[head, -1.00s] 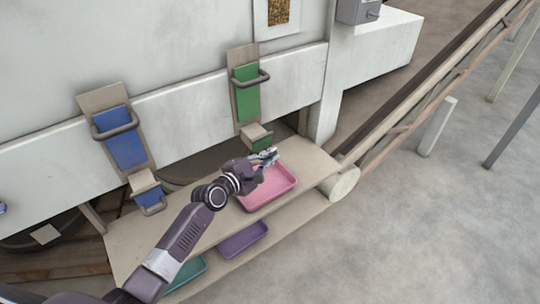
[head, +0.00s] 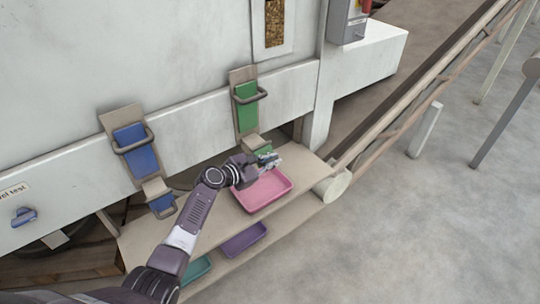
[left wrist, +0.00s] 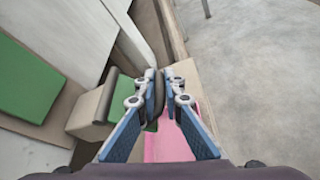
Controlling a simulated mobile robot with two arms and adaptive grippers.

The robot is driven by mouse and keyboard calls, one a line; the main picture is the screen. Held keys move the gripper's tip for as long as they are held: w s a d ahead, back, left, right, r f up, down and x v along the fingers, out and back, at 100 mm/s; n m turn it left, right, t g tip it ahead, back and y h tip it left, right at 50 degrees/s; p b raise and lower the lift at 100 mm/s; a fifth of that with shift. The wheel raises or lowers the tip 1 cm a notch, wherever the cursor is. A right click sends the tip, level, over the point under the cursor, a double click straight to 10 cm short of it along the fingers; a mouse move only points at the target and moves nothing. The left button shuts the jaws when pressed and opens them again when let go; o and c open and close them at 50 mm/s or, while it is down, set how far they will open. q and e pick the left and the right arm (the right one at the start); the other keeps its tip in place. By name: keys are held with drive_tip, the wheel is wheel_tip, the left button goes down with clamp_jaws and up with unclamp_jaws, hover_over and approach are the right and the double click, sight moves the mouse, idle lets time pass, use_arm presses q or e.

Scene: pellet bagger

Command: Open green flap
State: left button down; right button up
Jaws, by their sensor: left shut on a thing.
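The lower green flap (head: 264,151) sits at the mouth of the right-hand chute, below the upright green panel (head: 246,107). In the left wrist view the green flap (left wrist: 125,88) shows beside a beige spout block, partly hidden by my fingers. My left gripper (head: 268,160) is at the flap, above the back of the pink tray. In the left wrist view its fingers (left wrist: 160,88) are shut on the dark handle (left wrist: 155,95) of the flap. How far the flap stands open is hard to tell. My right gripper is not in view.
The pink tray (head: 284,183) stands on the beige shelf (head: 180,235) under the chute. A purple tray (head: 244,240) and a teal tray (head: 196,270) are lower down. A blue chute panel (head: 133,150) with its own flap is at left. Open floor lies at right.

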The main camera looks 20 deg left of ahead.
sight(272, 151)
use_arm(q)
drive_tip(key=r+n+p, duration=0.1)
drive_tip(key=r+n+g+h+p, duration=0.1)
drive_tip(key=p, duration=0.1)
drive_tip(key=shift+s+d, duration=0.15)
drive_tip(key=shift+r+n+p, duration=0.15)
drive_tip(key=shift+n+p, duration=0.15)
drive_tip(key=shift+p, duration=0.15)
drive_tip(key=shift+r+n+g+h+p, duration=0.4)
drive_tip(key=shift+n+g+h+p, duration=0.1)
drive_tip(key=shift+n+g+p, duration=0.1)
drive_tip(key=shift+r+n+g+h, duration=0.3)
drive_tip(key=shift+r+n+h, duration=0.25)
drive_tip(key=shift+n, duration=0.25)
drive_tip(key=shift+w+a+r+n+g+h+b, duration=0.2)
drive_tip(key=shift+w+a+r+n+h, duration=0.1)
drive_tip(key=shift+r+n+h, duration=0.25)
drive_tip(key=shift+w+a+r+n+g+h+b, duration=0.15)
drive_tip(key=shift+a+r+n+g+h+b, duration=0.15)
drive_tip(key=shift+n, duration=0.45)
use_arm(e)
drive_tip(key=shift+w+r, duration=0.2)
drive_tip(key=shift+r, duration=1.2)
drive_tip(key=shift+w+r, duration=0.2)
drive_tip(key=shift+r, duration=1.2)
use_arm(q)
drive_tip(key=shift+r, duration=0.1)
drive_tip(key=c, duration=2.3)
unclamp_jaws()
drive_tip(key=shift+r, duration=0.1)
